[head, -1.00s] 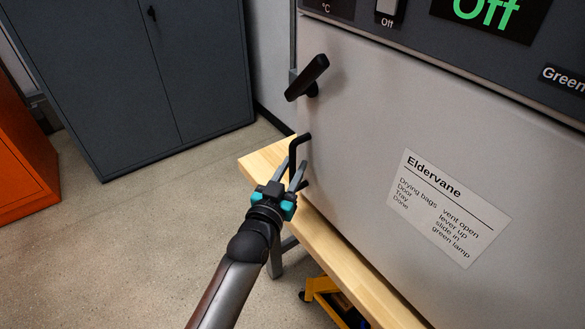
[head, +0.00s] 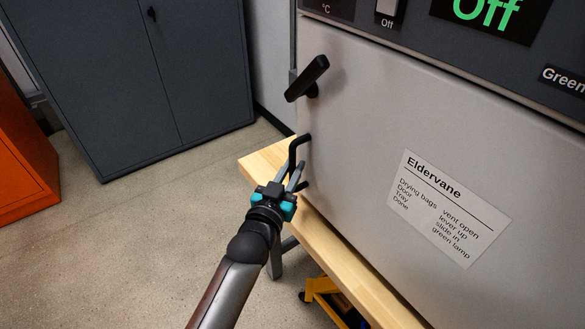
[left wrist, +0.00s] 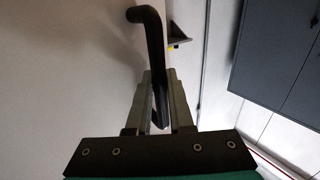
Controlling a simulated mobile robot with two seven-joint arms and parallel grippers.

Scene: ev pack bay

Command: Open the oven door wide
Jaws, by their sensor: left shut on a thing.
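The oven door (head: 370,110) is a large pale grey panel and looks closed against the oven body. A black bar handle (head: 293,150) stands out from its left edge. My left gripper (head: 291,174) is shut on this handle, with its fingers on either side of the bar. In the left wrist view the handle (left wrist: 152,45) runs down between the two fingers (left wrist: 160,105). A black lever (head: 307,78) sits above the handle, slanted with its upper end to the right. My right gripper is not in view.
The oven stands on a wooden bench (head: 262,162). A dark grey cabinet (head: 130,80) and an orange cabinet (head: 20,150) stand at the left. A yellow wheeled thing (head: 322,290) is under the bench. Floor left of the bench is clear.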

